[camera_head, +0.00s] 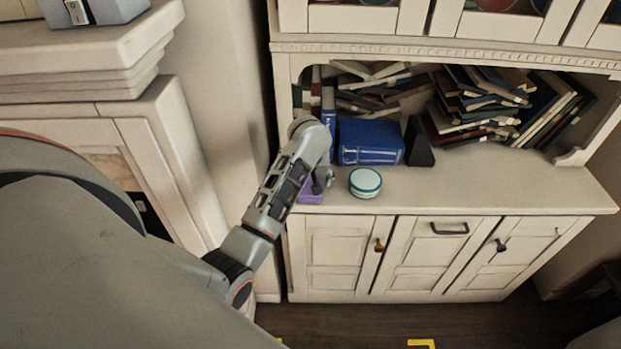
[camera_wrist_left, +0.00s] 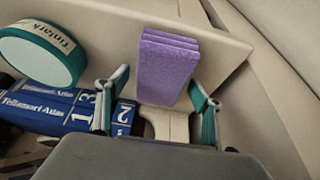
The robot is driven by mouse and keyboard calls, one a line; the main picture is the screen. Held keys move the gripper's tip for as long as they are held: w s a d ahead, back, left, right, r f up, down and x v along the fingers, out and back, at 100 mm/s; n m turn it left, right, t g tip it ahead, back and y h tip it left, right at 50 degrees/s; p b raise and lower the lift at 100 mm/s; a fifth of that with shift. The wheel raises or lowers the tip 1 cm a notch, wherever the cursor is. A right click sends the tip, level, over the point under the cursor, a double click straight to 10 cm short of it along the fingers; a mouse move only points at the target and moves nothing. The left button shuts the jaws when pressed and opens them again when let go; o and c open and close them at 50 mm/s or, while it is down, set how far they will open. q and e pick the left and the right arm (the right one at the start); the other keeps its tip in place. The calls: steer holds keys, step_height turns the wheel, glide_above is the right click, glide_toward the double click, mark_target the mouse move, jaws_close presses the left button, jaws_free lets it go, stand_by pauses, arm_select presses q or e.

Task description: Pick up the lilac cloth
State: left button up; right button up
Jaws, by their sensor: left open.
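The lilac cloth (camera_head: 311,193) is a folded purple stack with visible layers, near the left end of the cabinet's counter. My left gripper (camera_head: 322,182) is just above it and partly hides it in the head view. In the left wrist view the cloth (camera_wrist_left: 167,68) shows between the two spread fingers of my left gripper (camera_wrist_left: 159,84). The gripper is open, with a gap on each side of the cloth. I cannot tell how far the fingertips are from it in depth. My right gripper is not in view.
A round teal tin with a pale lid (camera_head: 365,183) stands right of the cloth. Blue atlas volumes (camera_head: 371,142) and a dark bookend (camera_head: 419,142) stand behind. Piled books (camera_head: 480,100) fill the shelf's back. The counter's right part (camera_head: 520,188) is clear.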

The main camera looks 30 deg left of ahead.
arm_select(q)
steer(key=shift+f, duration=0.1)
steer(key=shift+d+f, duration=0.1)
steer(key=shift+f, duration=0.15)
stand_by(0.7)
steer(key=shift+s, duration=0.1)
steer(key=c, duration=1.1)
